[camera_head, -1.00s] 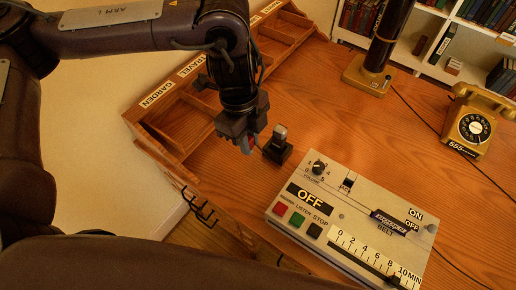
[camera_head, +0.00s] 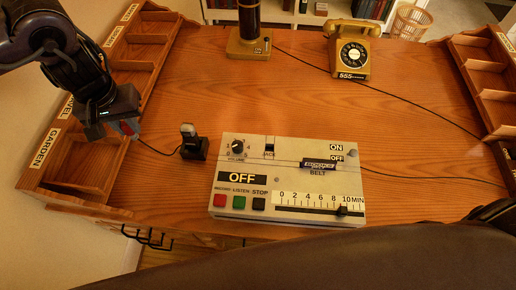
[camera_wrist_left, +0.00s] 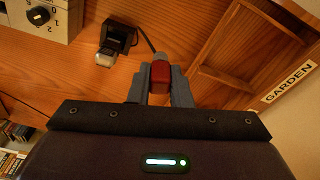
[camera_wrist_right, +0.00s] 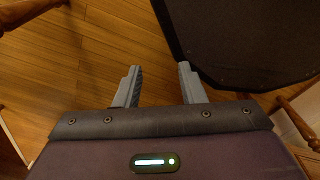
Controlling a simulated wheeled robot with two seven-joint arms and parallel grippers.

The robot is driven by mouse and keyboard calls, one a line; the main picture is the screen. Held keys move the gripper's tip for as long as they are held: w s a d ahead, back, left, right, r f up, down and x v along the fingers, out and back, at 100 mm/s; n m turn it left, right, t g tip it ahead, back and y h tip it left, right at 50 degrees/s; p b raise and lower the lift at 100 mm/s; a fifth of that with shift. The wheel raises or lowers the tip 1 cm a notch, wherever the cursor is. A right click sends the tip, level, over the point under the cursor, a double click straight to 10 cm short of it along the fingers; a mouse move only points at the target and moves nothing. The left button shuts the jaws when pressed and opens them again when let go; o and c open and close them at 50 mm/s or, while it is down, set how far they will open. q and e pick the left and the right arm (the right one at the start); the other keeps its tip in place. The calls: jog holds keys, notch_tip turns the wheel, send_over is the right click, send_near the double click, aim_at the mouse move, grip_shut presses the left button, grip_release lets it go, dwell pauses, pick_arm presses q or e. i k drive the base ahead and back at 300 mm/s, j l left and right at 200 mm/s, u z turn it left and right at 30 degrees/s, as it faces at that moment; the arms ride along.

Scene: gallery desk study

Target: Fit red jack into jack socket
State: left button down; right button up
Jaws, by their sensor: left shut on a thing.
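My left gripper (camera_head: 127,131) is shut on the red jack (camera_wrist_left: 160,75), whose red body shows between the fingertips in the left wrist view. It holds the jack near the Garden compartment, left of the grey recorder box (camera_head: 226,180). A black cable runs from near the jack to a small black microphone stand (camera_head: 193,149). The jack socket (camera_head: 269,147) is the dark slot labelled JACK on the recorder's upper face, to the right of the gripper and apart from the jack. My right gripper (camera_wrist_right: 155,88) is open and empty above the wooden floor.
The recorder carries a volume knob (camera_head: 238,147), coloured buttons and a slider. A gold telephone (camera_head: 351,52) and a gold lamp base (camera_head: 248,48) stand at the back. Wooden compartment racks (camera_head: 118,45) line both sides. The desk middle (camera_head: 330,105) is clear.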

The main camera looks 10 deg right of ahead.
aim_at(268, 168)
jog(key=j+z, duration=0.1)
jog(key=z, duration=1.65)
jog(key=k+j+z, duration=0.5)
